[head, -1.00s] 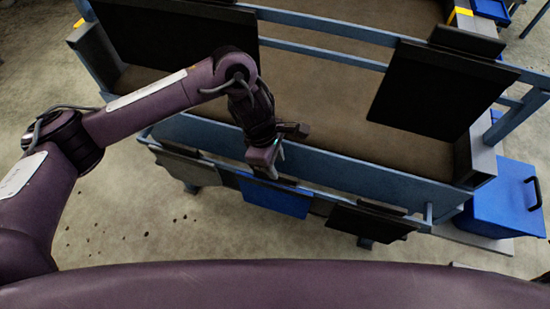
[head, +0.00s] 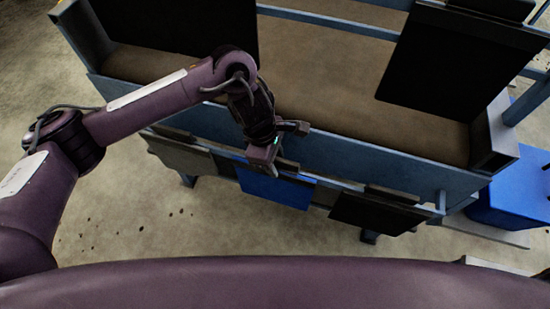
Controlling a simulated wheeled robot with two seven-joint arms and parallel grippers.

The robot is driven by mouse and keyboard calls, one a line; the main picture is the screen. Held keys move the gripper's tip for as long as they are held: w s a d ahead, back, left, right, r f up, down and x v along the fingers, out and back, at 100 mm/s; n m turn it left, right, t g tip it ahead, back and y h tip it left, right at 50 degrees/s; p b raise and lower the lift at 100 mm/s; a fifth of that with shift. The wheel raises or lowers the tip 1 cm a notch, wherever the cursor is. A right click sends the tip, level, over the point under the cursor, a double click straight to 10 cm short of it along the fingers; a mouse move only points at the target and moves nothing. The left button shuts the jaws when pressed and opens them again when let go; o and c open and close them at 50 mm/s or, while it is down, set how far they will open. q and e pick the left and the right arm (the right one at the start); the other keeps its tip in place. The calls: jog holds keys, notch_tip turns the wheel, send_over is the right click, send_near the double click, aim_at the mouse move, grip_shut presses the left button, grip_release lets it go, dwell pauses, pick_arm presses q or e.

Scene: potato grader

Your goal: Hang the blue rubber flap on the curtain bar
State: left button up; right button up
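The blue rubber flap (head: 277,190) hangs at the low front rail of the grader, between a grey flap and a black flap. My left gripper (head: 266,160) points down at the flap's top edge, with its tips overlapping that edge in the head view. Whether the fingers touch or enclose the flap is hidden. The curtain bar (head: 335,27) runs higher across the grader, with a black flap at each side and an open gap between them. My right gripper is out of view.
A grey flap (head: 185,154) and a black flap (head: 380,213) hang beside the blue one. The large black flap (head: 455,65) hangs at the right of the bar. A blue box (head: 515,190) stands at the right. The floor in front is bare.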

pick_arm(q)
grip_shut()
jog(key=shift+d+p+v, duration=0.25)
jog(key=shift+p+v, duration=0.5)
jog(key=shift+v, duration=0.35)
jog(key=shift+d+p+v, duration=0.25)
jog(key=shift+p+v, duration=0.45)
jog(key=shift+v, duration=0.4)
jog(key=s+a, duration=0.3)
jog(key=s, duration=0.6)
jog(key=shift+s, duration=0.4)
